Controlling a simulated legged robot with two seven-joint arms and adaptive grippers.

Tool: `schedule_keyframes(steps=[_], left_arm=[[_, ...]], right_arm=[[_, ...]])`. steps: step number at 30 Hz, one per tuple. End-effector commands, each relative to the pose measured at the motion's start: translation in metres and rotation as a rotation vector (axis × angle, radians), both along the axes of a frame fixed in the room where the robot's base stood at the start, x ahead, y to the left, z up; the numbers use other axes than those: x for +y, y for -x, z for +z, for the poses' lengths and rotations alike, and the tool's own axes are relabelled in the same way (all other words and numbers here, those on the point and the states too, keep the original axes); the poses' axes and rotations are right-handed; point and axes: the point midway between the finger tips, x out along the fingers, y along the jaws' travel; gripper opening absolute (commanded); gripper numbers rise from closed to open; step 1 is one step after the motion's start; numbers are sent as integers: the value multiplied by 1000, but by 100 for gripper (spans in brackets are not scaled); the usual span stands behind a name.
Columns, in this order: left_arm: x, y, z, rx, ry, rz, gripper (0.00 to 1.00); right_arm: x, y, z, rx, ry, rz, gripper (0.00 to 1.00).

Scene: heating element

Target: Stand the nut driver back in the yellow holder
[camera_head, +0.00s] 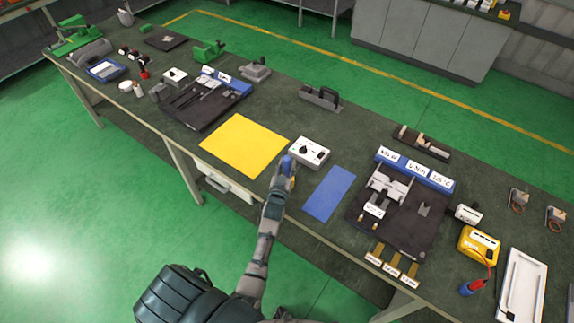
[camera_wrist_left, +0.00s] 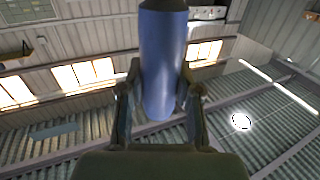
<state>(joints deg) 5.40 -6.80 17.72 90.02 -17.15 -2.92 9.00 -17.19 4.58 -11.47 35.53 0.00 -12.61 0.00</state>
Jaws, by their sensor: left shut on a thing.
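My left gripper (camera_head: 286,172) is shut on a blue handle, which I take to be the nut driver (camera_head: 287,163). It is over the front edge of the bench, between the yellow mat and the blue mat. In the left wrist view the blue handle (camera_wrist_left: 163,65) stands between the two fingers (camera_wrist_left: 160,95); its shaft is not clear. A small yellow patch (camera_head: 293,183) shows right beside the gripper, mostly hidden; I cannot tell if it is the yellow holder. My right gripper is not in view.
A white box with a black knob (camera_head: 310,152) stands just behind the gripper. The yellow mat (camera_head: 245,145) and blue mat (camera_head: 329,193) are bare. A dark tray with parts (camera_head: 350,222) and a yellow box with a cable (camera_head: 478,246) are at the right.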

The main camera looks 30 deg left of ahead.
Motion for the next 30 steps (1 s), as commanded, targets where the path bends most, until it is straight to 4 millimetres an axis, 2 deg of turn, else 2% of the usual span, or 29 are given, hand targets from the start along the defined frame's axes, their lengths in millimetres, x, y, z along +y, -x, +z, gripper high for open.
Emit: schedule_keyframes(steps=[23,24,26,27,30], left_arm=[[0,0,-18,-3,-1,0,0],[0,0,-17,-3,-1,0,43],[0,0,-17,-3,-1,0,58],[0,0,-17,-2,-1,0,62],[0,0,-18,-1,0,0,62]], right_arm=[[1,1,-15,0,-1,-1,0],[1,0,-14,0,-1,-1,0],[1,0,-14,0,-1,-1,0],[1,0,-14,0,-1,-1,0],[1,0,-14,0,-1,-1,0]])
